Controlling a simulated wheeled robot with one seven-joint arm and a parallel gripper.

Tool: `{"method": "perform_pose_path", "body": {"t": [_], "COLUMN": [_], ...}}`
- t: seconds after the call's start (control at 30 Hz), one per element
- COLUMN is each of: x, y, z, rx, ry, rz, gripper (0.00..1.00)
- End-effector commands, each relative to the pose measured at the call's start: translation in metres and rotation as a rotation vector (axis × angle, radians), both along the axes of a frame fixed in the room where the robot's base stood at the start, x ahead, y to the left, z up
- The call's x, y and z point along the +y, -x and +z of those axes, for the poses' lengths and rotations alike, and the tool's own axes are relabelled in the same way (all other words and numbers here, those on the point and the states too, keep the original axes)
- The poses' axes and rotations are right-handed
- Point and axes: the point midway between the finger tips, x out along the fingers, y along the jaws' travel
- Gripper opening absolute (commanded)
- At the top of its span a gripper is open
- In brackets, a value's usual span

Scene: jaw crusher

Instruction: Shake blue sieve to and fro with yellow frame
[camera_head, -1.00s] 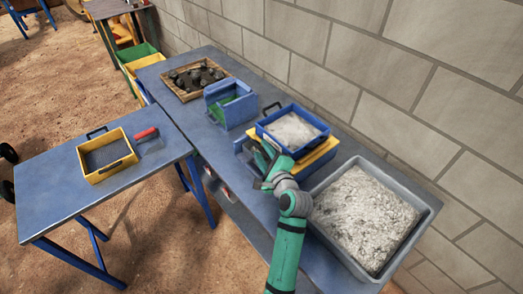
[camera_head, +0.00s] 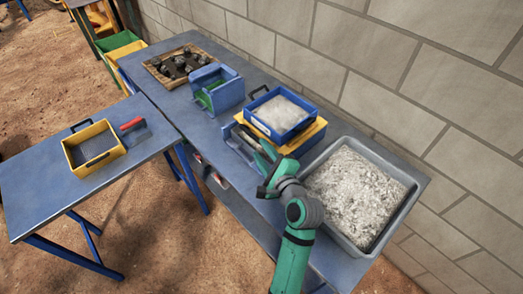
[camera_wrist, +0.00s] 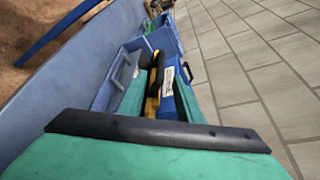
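The blue sieve (camera_head: 282,112) holds pale grit and sits on the yellow frame (camera_head: 302,139), which rests over a blue box (camera_head: 243,148) on the long blue bench. A black handle (camera_head: 259,92) stands at the sieve's far left end. My green gripper (camera_head: 266,172) is at the near end of the stack. In the wrist view, the fingers of my gripper (camera_wrist: 159,82) are spread apart. A black bar and part of the yellow frame (camera_wrist: 151,104) show between them. The blue sieve (camera_wrist: 167,101) is partly hidden by the right finger. I see no clear contact.
A grey tray (camera_head: 311,168) full of grit stands close right of my gripper. A blue holder (camera_head: 217,88) and a wooden tray (camera_head: 152,67) stand farther left. A yellow sieve (camera_head: 68,152) and red-handled brush (camera_head: 133,126) lie on the side table. The brick wall bounds the bench behind.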

Motion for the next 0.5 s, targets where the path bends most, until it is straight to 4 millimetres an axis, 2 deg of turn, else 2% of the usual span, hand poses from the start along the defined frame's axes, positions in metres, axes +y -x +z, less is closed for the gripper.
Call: {"method": "perform_pose_path", "body": {"t": [0.37,0.5], "x": [-0.0028,0.0011], "y": [-0.0013,-0.0074], "z": [0.0005,-0.0011], "rx": [-0.002,-0.001], "ry": [0.0,0.0], "rz": [-0.005,-0.003], "gripper": [0.33,0.33]}}
